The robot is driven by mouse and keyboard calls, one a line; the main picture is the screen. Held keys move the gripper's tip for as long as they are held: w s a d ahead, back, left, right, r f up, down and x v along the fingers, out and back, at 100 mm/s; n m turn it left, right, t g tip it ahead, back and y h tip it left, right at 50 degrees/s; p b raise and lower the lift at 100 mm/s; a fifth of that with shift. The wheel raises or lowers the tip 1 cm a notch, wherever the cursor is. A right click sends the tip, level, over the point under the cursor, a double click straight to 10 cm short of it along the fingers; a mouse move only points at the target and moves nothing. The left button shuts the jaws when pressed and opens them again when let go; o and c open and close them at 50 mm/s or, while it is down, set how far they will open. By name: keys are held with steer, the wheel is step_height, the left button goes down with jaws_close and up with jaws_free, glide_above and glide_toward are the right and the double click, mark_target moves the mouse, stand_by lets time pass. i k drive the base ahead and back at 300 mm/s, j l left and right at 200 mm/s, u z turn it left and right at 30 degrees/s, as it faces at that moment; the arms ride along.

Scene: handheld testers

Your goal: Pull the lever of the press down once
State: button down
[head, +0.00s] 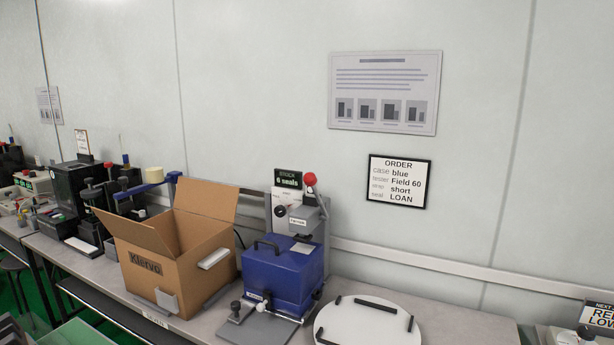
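The press (313,228) is a grey upright stand on the bench, right of the cardboard box. Its lever (318,199) has a red ball knob (309,179) and points up, leaning slightly left at the top. A black round knob (280,211) sits on the left of the press head. A blue case (283,278) with a black handle stands under and in front of the press head; I cannot tell whether the head touches it. My gripper is not in view.
An open cardboard box (165,280) marked Klervo stands close on the left. A white round plate (368,328) with black bars lies at front right. A small stock sign (288,179) stands behind the press. An order card (399,182) hangs on the wall. The bench (460,325) is bare further right.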

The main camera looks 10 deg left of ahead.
mark_target(310, 179)
steer(key=j+z, duration=0.2)
steer(key=z, duration=0.15)
steer(key=i+j+z, duration=0.1)
steer(key=j+z, duration=0.35)
steer(key=z, duration=0.3)
steer(key=j+z, duration=0.15)
steer(key=j, duration=0.35)
steer(key=k+j+z, duration=0.15)
steer(key=j, duration=1.25)
steer(key=k, duration=0.05)
